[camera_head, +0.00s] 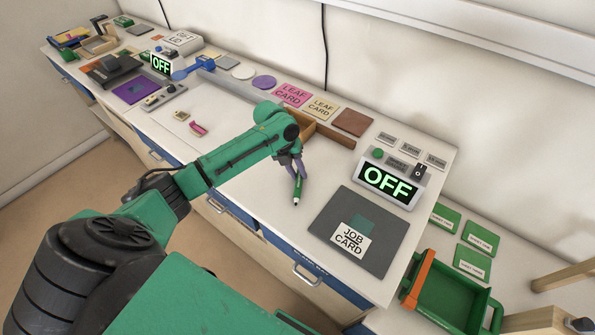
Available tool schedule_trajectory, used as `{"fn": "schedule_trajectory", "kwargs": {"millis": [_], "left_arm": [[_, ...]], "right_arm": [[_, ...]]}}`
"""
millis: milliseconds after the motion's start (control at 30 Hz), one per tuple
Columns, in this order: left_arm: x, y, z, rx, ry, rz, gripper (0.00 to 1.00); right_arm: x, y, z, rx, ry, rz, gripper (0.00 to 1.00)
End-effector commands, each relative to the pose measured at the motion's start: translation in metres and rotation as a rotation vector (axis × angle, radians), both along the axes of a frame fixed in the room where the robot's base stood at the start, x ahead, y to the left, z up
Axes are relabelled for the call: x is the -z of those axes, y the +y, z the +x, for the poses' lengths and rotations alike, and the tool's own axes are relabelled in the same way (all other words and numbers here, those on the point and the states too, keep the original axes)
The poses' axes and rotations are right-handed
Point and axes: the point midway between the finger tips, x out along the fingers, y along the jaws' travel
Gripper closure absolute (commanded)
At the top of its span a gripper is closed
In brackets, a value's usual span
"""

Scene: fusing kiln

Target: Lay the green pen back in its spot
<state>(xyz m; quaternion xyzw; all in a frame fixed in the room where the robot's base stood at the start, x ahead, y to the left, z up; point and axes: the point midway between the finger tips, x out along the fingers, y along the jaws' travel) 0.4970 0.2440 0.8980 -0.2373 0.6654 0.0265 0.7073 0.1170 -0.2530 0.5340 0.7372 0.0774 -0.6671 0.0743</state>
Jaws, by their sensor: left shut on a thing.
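The green pen (298,189) hangs from my left gripper (297,172), close to upright with its dark tip down. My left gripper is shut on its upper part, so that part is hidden. The pen is over the clear white worktop, left of the grey mat with the job card (350,240). I cannot tell whether the tip touches the worktop. No spot marked for the pen can be made out for sure. My right gripper is not in view.
A kiln-style display reading OFF (388,182) stands right of the pen. A green tray (448,290) sits at lower right. The worktop's front edge is near.

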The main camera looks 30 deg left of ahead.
Motion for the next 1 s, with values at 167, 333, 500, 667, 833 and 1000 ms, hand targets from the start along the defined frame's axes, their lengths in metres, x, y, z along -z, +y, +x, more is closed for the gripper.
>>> {"fn": "schedule_trajectory", "kwargs": {"millis": [167,333,500,667,833,1000], "left_arm": [[-0.001,0.0,0.0,0.0,0.0,0.0,0.53],[-0.001,0.0,0.0,0.0,0.0,0.001,0.41],[0.0,0.0,0.0,0.0,0.001,0.001,0.41],[-0.007,0.003,-0.001,0.001,-0.001,0.001,0.41],[-0.042,0.014,-0.004,0.0,-0.006,0.003,0.41],[-0.092,0.028,-0.01,-0.001,-0.007,0.004,0.41]], "right_arm": [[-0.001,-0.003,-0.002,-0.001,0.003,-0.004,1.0],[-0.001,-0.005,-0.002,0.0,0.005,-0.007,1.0],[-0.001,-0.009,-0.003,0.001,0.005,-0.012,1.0],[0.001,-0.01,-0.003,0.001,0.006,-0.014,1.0],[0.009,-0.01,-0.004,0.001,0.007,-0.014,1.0],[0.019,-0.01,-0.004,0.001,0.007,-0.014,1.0]]}}
